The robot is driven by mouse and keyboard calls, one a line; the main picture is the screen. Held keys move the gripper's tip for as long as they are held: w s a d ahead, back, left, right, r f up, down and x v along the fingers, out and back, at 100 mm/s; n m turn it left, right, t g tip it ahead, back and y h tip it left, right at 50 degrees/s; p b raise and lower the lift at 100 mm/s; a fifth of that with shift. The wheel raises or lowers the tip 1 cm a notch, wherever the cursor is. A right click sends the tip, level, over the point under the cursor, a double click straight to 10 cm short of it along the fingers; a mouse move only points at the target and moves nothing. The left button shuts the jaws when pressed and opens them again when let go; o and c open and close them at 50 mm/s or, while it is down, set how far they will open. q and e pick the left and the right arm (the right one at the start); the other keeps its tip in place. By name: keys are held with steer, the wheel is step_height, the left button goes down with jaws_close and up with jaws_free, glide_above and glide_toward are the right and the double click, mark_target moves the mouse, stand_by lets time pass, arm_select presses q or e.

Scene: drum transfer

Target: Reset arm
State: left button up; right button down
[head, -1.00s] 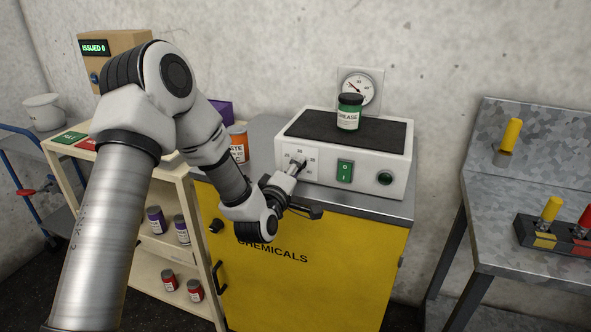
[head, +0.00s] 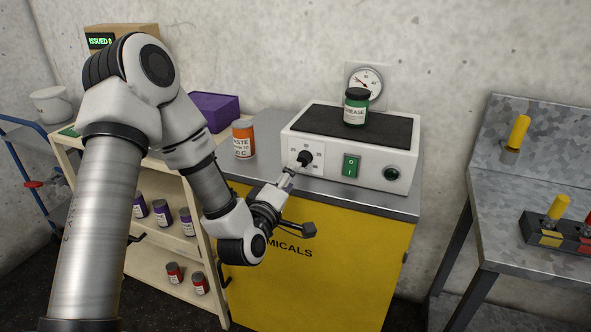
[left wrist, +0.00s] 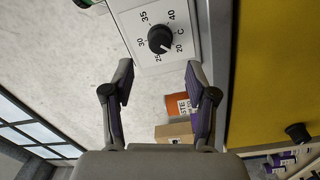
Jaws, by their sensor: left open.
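My left gripper (head: 288,177) is open and empty, just in front of and below the black knob (head: 305,158) of the white heater box (head: 345,180). In the left wrist view its two fingers (left wrist: 160,75) are spread wide, with the knob (left wrist: 160,39) beyond the tips and apart from them. The knob's white mark seems to point near 20 on the dial. A green grease jar (head: 355,107) stands upright on the box's black top. My right gripper is not in view.
The box stands on a yellow chemicals cabinet (head: 350,245). An orange jar (head: 244,140) stands left of the box, with a purple bin (head: 214,106) behind. A shelf (head: 150,262) with several small jars is at left. A metal bench (head: 540,200) with coloured handles is at right.

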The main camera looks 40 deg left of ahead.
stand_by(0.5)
arm_select(q)
steer(key=s+d+f+m+g+h+p, duration=0.1)
steer(key=s+d+f+m+g+h, duration=0.2)
steer(key=f, duration=0.8)
steer(key=s+d+f+m+g+h+p, duration=0.1)
steer(key=s+d+f+m+g, duration=0.35)
steer(key=f, duration=0.65)
steer(key=s+d+f+m+g, duration=0.2)
steer(key=s+f+m+g, duration=0.2)
steer(key=s, duration=0.7)
steer(key=s+d+f+m+g, duration=0.3)
steer(key=s+f+m+g, duration=0.2)
steer(key=s+f, duration=0.3)
steer(key=s+g, duration=0.1)
steer(key=s, duration=0.3)
steer(key=shift+d+f+g, duration=0.15)
steer(key=shift+f+g, duration=0.05)
steer(key=shift+g, duration=0.15)
steer(key=shift+w, duration=0.15)
steer(key=shift+c, duration=0.3)
